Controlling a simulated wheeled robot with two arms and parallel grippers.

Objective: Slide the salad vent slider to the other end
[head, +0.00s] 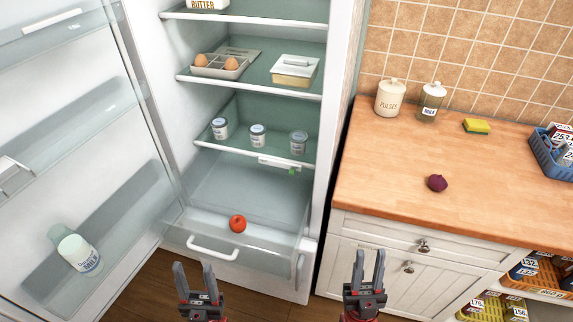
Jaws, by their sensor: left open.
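My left gripper (194,267) is open and empty, low in front of the fridge, below and left of the tab. My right gripper (369,262) is open and empty in front of the white cabinet, below and right of the tab.
The fridge door (75,130) stands open on the left, with a milk bottle (77,251) in it. Several jars (257,135) stand on the shelf above the vent. A wooden counter (400,165) on the right holds an onion (437,183). Space before the fridge is clear.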

